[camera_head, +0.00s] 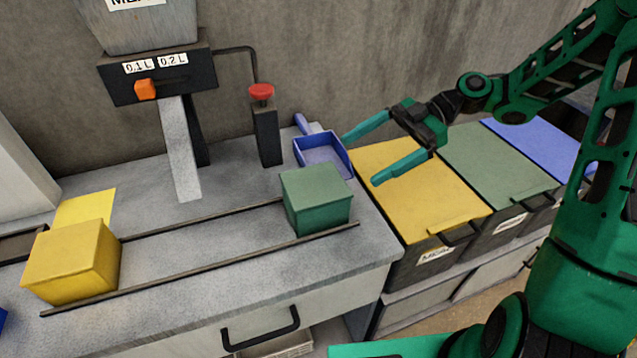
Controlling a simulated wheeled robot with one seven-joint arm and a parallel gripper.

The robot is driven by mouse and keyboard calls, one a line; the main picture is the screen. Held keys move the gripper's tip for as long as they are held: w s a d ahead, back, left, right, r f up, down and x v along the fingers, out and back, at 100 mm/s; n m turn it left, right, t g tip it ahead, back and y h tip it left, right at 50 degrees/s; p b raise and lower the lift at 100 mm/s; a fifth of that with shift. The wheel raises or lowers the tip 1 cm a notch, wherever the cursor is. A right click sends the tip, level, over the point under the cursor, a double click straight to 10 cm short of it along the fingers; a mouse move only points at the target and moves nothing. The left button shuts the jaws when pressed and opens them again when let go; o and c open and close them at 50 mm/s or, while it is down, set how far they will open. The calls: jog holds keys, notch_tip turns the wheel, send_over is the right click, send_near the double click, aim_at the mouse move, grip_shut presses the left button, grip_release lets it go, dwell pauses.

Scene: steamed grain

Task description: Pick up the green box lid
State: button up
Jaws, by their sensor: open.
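A green box (320,214) with a lighter green lid (315,182) on top stands on the grey counter, at the right end between two dark rails. My gripper (361,160) is open and empty, to the upper right of the green box. Its two teal fingers point left, one near the blue scoop and one over the yellow bin. It appears apart from the lid. No gap between lid and box can be made out.
A yellow box (70,265) stands at the rails' left end, beside a yellow sheet (85,209). A blue scoop (322,154) lies behind the green box. A red-topped post (266,135) and a dispenser (157,75) stand at the back. Yellow (410,185), green (490,160) and blue-lidded (540,145) bins stand right.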

aim_at(317, 182)
jog(key=x, duration=1)
jog(key=shift+a+r, duration=0.1)
jog(key=shift+a, duration=0.3)
jog(key=c, duration=0.9)
